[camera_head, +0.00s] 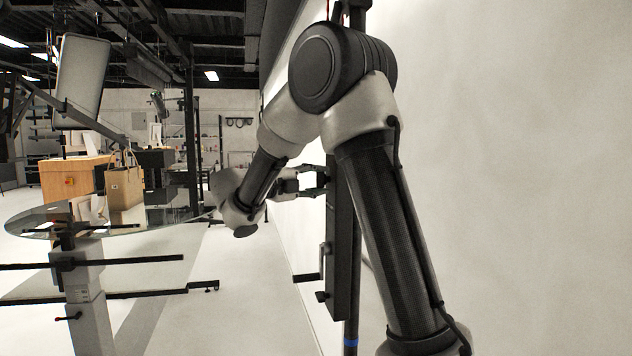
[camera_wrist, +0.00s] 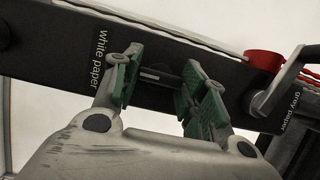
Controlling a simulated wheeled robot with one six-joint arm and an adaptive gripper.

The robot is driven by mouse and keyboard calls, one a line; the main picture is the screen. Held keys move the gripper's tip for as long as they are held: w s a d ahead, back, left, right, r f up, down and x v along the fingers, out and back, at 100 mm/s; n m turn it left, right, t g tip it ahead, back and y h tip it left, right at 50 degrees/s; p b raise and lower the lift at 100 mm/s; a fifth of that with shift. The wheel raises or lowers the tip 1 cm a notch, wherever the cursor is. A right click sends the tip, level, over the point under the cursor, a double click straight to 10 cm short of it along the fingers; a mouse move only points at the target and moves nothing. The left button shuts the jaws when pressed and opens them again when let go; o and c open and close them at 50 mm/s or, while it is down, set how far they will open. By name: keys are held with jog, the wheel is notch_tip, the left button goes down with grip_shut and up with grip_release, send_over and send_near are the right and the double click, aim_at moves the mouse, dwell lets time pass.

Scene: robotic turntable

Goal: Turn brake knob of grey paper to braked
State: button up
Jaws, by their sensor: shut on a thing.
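In the wrist view, a dark panel carries a "white paper" label (camera_wrist: 100,58) at left and a "grey paper" label (camera_wrist: 292,115) at right. A pale lever-like handle (camera_wrist: 285,82) sits beside the grey paper label, clear of my fingers. My gripper (camera_wrist: 165,85), with green pads, is closed about a small dark knob (camera_wrist: 162,74) between the two labels. I cannot tell from the picture which label this knob belongs to. In the head view, my gripper (camera_head: 322,180) is at the upper part of a dark upright panel (camera_head: 340,245); the knob there is hidden.
A red part (camera_wrist: 263,60) lies by the pale handle. Lower on the upright panel, handles (camera_head: 308,277) stick out left. A pale wall is close behind.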

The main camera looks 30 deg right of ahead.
jog(key=m, duration=0.2)
jog(key=m+h, duration=0.1)
jog(key=m, duration=0.1)
jog(key=m+h, duration=0.1)
jog(key=shift+f+m, duration=0.25)
jog(key=shift+m, duration=0.15)
jog(key=m+g+h, duration=0.1)
jog(key=m, duration=0.2)
jog(key=m+g, duration=0.2)
jog(key=m, duration=0.2)
jog(key=shift+w+h, duration=0.15)
jog(key=shift+h, duration=0.25)
jog(key=shift+m+g, duration=0.3)
jog(key=shift+m, duration=0.2)
jog(key=o, duration=1)
jog(key=shift+r, duration=0.1)
